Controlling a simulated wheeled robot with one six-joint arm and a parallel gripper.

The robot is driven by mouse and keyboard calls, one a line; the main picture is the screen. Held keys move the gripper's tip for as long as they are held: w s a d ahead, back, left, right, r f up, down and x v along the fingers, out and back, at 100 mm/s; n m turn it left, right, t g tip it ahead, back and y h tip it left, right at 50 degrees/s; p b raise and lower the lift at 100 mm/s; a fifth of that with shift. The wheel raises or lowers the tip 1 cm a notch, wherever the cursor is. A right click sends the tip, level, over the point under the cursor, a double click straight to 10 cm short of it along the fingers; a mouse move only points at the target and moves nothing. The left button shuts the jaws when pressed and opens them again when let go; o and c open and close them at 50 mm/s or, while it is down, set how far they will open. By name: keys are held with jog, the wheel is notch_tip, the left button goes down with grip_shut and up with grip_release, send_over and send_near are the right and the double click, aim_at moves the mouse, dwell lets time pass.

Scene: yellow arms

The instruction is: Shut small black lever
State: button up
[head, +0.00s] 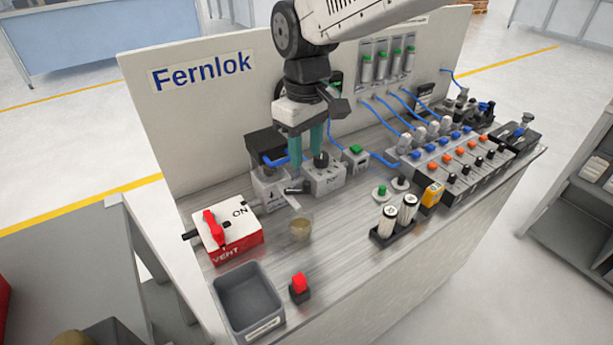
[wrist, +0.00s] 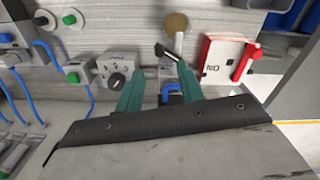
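The small black lever (head: 297,187) sticks out at the front of a grey valve block (head: 268,190), beside a pale spout. It also shows in the wrist view (wrist: 162,50), just beyond the fingertips and between their lines. My gripper (head: 306,158) has two teal fingers pointing down, apart and with nothing seen between them. In the wrist view my gripper (wrist: 158,68) is open, with the lever a little ahead of the tips. The valve block is mostly hidden behind the right finger in the wrist view.
A grey block with a black knob (head: 321,161) stands close beside the fingers. A red and white box with a red handle (head: 213,228) is at left. A grey bin (head: 248,299) and red switch (head: 299,287) are in front.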

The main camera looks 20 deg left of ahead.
aim_at(306, 182)
notch_tip(306, 182, down, 7)
jog(key=shift+f, duration=0.15)
dwell(0.4)
grip_shut()
